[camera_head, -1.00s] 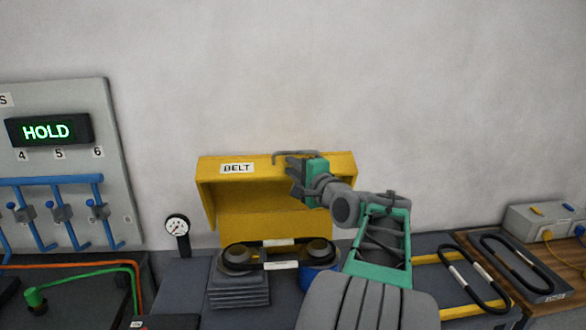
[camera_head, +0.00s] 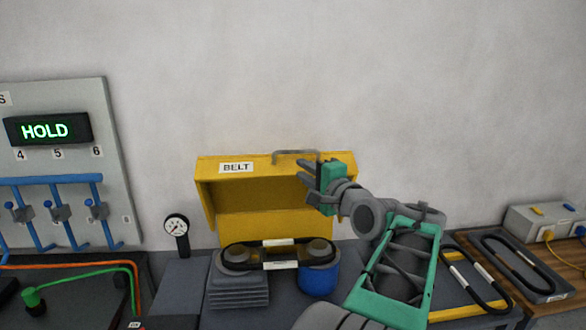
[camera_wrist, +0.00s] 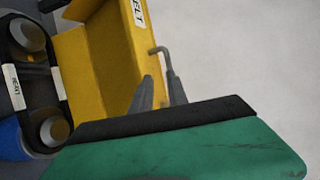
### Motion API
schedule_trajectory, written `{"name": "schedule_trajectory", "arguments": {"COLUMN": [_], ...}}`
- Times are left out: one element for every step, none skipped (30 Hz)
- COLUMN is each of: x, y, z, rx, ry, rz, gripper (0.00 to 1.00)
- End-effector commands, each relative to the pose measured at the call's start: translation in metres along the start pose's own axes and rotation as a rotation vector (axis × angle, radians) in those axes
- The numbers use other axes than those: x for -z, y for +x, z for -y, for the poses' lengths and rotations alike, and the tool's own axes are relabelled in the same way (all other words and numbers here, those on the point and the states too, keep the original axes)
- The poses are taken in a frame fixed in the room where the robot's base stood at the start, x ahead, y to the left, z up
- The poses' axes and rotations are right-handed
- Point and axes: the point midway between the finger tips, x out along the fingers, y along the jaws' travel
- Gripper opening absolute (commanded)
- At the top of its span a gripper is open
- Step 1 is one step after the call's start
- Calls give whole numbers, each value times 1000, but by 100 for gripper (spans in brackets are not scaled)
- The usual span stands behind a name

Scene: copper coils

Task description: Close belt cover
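The yellow belt cover (camera_head: 230,190), labelled BELT, stands raised open behind the pulleys. A grey bar handle (camera_head: 296,154) sits on its top edge. The black belt (camera_head: 238,257) runs around two pulleys in front of the cover. My gripper (camera_head: 308,184) is at the cover's right part, just below and right of the handle. In the wrist view, the gripper (camera_wrist: 162,92) has its two fingers apart, with the handle (camera_wrist: 166,60) just past the tips. Nothing is held. Whether a finger touches the cover or handle cannot be told.
A blue cylinder (camera_head: 319,279) stands under the right pulley, and grey ribbed housing (camera_head: 239,291) under the left. A gauge (camera_head: 177,228) stands left of the cover. Spare belts lie at right, one on a tray (camera_head: 540,294). The wall space above the cover is free.

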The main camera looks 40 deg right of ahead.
Motion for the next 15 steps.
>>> {"name": "schedule_trajectory", "arguments": {"x": [1,1,1,1,1,1,1,1,1,1,1,0,0,0,0], "y": [-4,-7,-10,-12,-15,-18,-21,-23,-25,-27,-28,-29,-29,-29,-29], "z": [0,0,1,1,2,2,2,2,2,3,3,3,3,3,4], "rx": [0,1,1,1,1,1,0,0,-1,-1,0,0,0,0,0], "ry": [0,1,1,0,0,0,0,0,1,1,1,1,1,1,1], "rz": [-2,-2,-2,-2,-2,-2,-2,-2,-2,-1,-1,0,0,0,1], "gripper": [20,20,20,20,20,20,20,20,20,20,20,20,20,20,20]}}
